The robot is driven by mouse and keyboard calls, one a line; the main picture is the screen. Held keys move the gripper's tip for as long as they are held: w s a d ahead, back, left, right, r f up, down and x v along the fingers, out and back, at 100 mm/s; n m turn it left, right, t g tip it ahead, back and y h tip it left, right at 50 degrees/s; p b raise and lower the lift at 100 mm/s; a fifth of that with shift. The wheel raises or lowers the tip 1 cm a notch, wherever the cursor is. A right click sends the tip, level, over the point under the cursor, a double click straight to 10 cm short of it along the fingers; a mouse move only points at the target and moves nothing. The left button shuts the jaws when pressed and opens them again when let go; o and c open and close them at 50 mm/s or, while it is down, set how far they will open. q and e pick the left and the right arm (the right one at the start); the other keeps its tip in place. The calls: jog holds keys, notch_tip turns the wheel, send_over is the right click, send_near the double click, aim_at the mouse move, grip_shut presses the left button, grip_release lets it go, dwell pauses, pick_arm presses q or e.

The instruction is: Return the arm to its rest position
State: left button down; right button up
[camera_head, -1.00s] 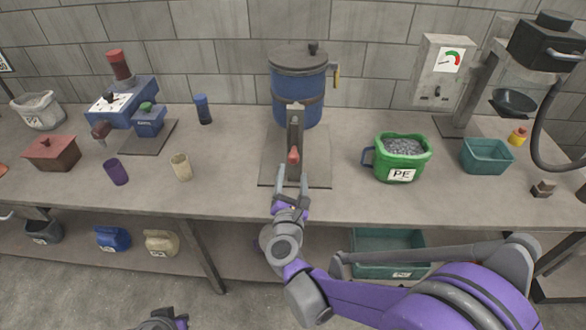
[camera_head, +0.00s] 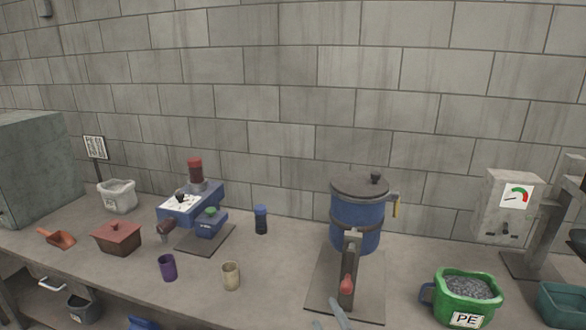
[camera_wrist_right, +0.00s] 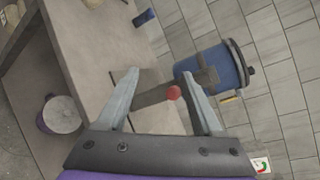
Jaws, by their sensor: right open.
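My right gripper (camera_head: 328,314) shows only as two grey fingertips at the bottom edge of the head view. In the right wrist view the gripper (camera_wrist_right: 164,98) is open, its fingers spread wide with nothing held. A red knob (camera_wrist_right: 174,92) on a grey lever shows in line with the gap between the fingers; I cannot tell how far off it is. In the head view this red knob (camera_head: 347,287) is in front of the blue lidded vessel (camera_head: 356,228), just above the fingertips. The rest of the right arm is out of the head view. My left gripper is not in view.
The bench holds a green PE bucket (camera_head: 468,291) with grey granules at right, a teal bin (camera_head: 563,303) beyond it, and a purple cup (camera_head: 168,267) and beige cup (camera_head: 231,275) at left. A blue press (camera_head: 190,204) stands behind the cups. A block wall closes the back.

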jog(key=s+d+f+n+g+h, duration=0.1)
jog(key=s+d+f+n+g, duration=0.2)
jog(key=s+n, duration=0.4)
jog(key=s+d+f+n+g+h, duration=0.1)
jog(key=s+d+f+n+g, duration=0.2)
jog(key=s+f+n, duration=0.2)
jog(key=s+d+f+n+g+h, duration=0.1)
jog(key=s+d+f+n+g, duration=0.3)
jog(key=s+n, duration=0.5)
jog(key=shift+f+n, duration=0.15)
jog(key=shift+n, duration=0.55)
jog(key=shift+s, duration=0.1)
